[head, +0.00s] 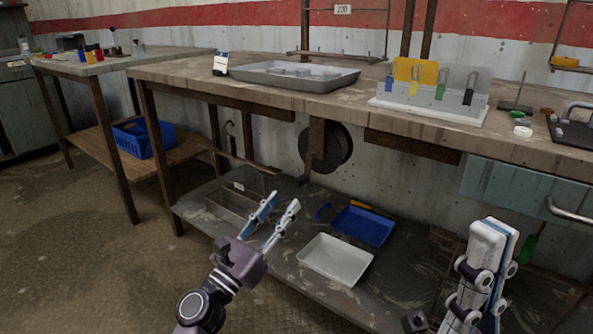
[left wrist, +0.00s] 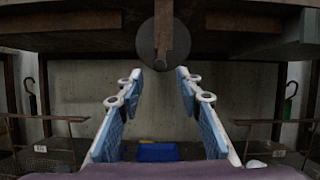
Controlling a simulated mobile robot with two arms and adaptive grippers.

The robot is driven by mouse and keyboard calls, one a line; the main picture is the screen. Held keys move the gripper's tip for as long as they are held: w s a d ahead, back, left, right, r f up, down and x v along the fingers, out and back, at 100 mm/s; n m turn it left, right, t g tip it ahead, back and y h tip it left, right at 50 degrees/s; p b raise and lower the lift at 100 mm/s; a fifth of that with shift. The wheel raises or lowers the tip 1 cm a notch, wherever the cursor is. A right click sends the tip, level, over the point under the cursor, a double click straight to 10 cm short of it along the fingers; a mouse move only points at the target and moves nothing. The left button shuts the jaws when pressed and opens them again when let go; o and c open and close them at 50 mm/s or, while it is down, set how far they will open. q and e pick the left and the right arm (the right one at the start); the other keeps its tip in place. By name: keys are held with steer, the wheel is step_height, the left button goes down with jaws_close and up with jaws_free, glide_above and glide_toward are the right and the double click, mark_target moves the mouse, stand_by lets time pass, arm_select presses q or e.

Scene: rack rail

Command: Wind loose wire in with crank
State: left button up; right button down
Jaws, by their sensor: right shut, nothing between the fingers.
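A dark round reel (head: 338,147) hangs under the workbench, with a brown upright bar (head: 316,140) in front of its left part. In the left wrist view the reel (left wrist: 146,42) is at top centre, with the bar (left wrist: 163,30) across its face. I cannot tell whether this bar is the crank. No loose wire can be made out. My left gripper (head: 284,198) is open and empty, below and left of the reel in the head view and apart from it. My right gripper (head: 502,230) is shut and empty at the lower right.
The workbench (head: 180,72) overhangs the reel. A lower shelf (head: 285,270) holds a white tray (head: 335,259), a blue tray (head: 362,227) and a wire basket (head: 235,203). A thin rod (head: 255,164) juts out left of the reel. A blue-grey drawer (head: 510,190) is at the right.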

mark_target(296, 186)
arm_select(q)
steer(key=b+x, duration=0.1)
steer(key=x, duration=0.6)
steer(key=shift+w+d+r, duration=0.15)
steer(key=shift+w+r, duration=0.05)
steer(key=shift+w, duration=0.05)
jaws_close()
